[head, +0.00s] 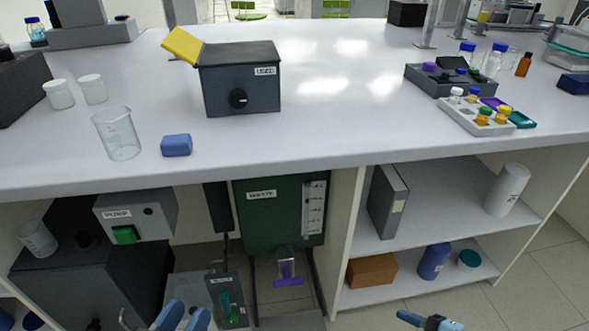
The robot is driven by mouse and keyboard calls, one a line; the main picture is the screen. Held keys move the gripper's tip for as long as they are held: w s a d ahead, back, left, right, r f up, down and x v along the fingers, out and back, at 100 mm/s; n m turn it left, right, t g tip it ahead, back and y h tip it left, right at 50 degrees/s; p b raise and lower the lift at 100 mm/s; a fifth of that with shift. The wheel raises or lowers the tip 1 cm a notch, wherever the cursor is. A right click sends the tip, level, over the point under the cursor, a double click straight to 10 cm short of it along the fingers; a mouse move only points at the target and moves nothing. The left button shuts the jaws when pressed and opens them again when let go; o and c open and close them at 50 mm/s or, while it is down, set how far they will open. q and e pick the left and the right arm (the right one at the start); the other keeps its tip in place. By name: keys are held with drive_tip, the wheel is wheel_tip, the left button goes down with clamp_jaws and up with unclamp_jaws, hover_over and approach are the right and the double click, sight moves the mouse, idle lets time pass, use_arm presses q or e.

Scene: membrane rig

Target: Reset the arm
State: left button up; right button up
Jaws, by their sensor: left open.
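My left gripper (184,318) shows at the bottom edge, left of centre, with its blue fingers apart and nothing seen between them. It is low in front of the bench, near the floor-level equipment. A blue and dark part of my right gripper (430,321) shows at the bottom edge, right of centre. Most of it is cut off by the frame, so its jaws cannot be judged. Both are below the bench top (330,120).
A pump box (160,225), a green panel (265,225) and a purple-handled valve (288,282) sit under the bench. Right shelves hold a binder (385,200) and a brown box (372,270). A beaker (118,135) and blue block (176,145) stand near the bench's front edge.

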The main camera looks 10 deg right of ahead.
drive_tip(key=w+a+r+m+t+h, duration=0.2)
drive_tip(key=a+r+m+t, duration=0.4)
drive_tip(key=a+r+m, duration=0.7)
use_arm(q)
drive_tip(key=s+a+r+g+y+p, duration=0.4)
drive_tip(key=r+p, duration=0.4)
drive_tip(key=p, duration=2.7)
drive_tip(key=shift+s+a+r+g+y, duration=0.25)
drive_tip(key=shift+a+g, duration=0.55)
drive_tip(key=shift+a, duration=0.6)
use_arm(e)
drive_tip(key=s+d+r+m+g+h, duration=0.1)
drive_tip(key=s+d+r+g+h, duration=0.3)
drive_tip(key=d+r+g, duration=0.2)
drive_tip(key=shift+d+r, duration=0.15)
drive_tip(key=shift+d, duration=0.95)
